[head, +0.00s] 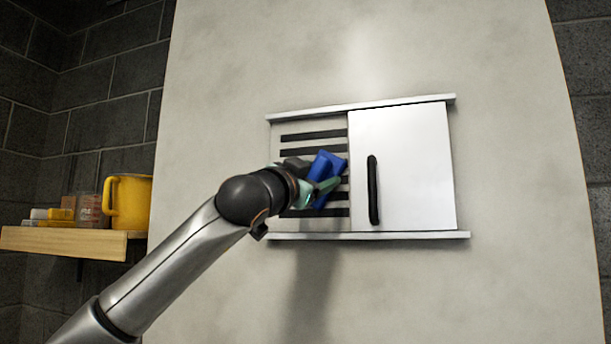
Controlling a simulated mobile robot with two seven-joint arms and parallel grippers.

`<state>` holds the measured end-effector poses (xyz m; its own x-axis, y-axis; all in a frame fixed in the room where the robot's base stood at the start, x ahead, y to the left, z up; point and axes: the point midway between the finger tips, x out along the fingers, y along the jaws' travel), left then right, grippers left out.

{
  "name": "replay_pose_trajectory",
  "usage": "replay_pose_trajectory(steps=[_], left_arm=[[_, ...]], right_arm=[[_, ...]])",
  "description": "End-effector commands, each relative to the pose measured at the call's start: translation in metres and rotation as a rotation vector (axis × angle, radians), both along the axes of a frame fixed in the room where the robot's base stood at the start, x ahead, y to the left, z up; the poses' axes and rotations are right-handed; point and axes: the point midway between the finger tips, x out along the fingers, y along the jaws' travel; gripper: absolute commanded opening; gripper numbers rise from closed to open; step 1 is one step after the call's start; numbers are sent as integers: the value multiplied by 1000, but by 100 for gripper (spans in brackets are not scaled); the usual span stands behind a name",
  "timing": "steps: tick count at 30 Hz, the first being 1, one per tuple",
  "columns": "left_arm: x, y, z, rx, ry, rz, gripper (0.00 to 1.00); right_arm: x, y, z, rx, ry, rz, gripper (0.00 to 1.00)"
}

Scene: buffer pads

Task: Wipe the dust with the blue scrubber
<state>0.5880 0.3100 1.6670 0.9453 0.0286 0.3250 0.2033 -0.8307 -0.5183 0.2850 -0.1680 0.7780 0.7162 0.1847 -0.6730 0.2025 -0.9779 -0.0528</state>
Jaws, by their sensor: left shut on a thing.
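The blue scrubber (324,168) is held by my left gripper (318,188) in the head view, in front of the slotted left part of a wall panel (312,225). My left gripper is shut on it, and the fingers hide part of it. I cannot tell whether the scrubber touches the slots. No dust can be made out clearly; parts of the slots are hidden behind the gripper. My right gripper is not in view.
A white sliding door (415,150) with a black handle (373,190) covers the panel's right part, just right of the scrubber. Rails run above and below. A wooden shelf (65,242) at left holds a yellow mug (130,203) and small items. The wall around the panel is bare.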

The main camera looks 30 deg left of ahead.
Motion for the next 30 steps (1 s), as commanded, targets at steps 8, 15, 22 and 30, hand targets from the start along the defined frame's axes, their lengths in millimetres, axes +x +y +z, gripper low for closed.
replay_pose_trajectory(steps=[8, 15, 22, 30], left_arm=[[5, -15, -2, 2, 3, -5, 0], [8, -40, -2, 8, 2, -12, 0], [7, -46, -3, 8, 5, -16, 0], [4, -31, -4, 11, 6, -14, 0]], right_arm=[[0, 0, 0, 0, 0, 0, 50], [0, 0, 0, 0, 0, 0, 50], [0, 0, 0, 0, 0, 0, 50], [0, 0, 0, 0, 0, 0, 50]])
